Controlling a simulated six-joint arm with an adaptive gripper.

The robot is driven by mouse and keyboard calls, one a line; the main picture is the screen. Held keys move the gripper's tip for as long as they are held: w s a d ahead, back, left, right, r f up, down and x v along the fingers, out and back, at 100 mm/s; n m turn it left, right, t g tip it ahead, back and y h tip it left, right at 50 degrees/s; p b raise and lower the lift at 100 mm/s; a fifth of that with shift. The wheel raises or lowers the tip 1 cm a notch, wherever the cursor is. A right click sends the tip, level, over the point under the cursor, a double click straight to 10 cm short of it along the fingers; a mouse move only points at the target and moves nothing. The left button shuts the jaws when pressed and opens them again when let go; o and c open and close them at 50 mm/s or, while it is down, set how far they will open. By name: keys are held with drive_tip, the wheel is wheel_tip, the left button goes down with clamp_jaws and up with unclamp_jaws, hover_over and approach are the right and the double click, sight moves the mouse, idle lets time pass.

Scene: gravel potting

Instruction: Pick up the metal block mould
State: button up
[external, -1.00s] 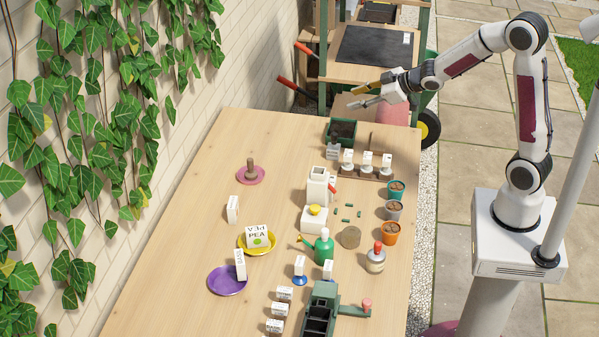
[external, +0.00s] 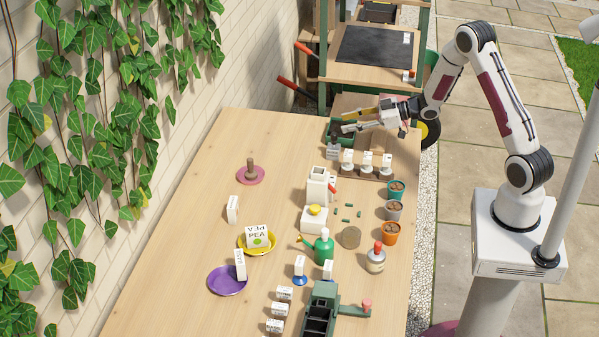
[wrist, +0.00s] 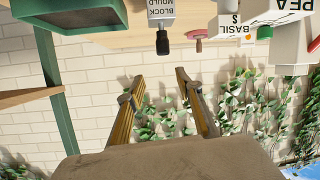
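The metal block mould (external: 332,152) is a small grey block on the table, beside the near-left corner of the green soil tray (external: 333,139). In the wrist view the mould (wrist: 176,12) shows at the top edge, partly cut off, with its "BLOCK MOULD" label and a dark handle (wrist: 162,42). My gripper (external: 344,120) is over the tray, apart from the mould. In the wrist view my gripper (wrist: 158,84) has its two fingers spread with nothing between them, and the mould lies beyond the fingertips.
A rack of white-labelled items (external: 368,175) stands close to the right of the mould. A green-framed shelf (external: 323,60) rises behind the table. The table's left side has free room.

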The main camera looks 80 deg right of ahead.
sight(334, 136)
drive_tip(key=shift+t+y, duration=0.7)
drive_tip(key=shift+y, duration=0.2)
drive_tip(key=shift+s+d+f, duration=0.1)
drive_tip(key=shift+s+f, duration=0.5)
drive_tip(key=shift+f, duration=0.3)
drive_tip(key=shift+s+f, duration=0.6)
drive_tip(key=shift+f, duration=0.3)
drive_tip(key=shift+x, duration=1.3)
drive_tip(key=shift+w+f, duration=0.1)
drive_tip(key=shift+w, duration=0.05)
drive_tip(key=shift+f+x, duration=0.15)
drive_tip(key=shift+x, duration=1.05)
drive_tip(key=shift+f+x, duration=0.15)
drive_tip(key=shift+x, duration=1.1)
clamp_jaws()
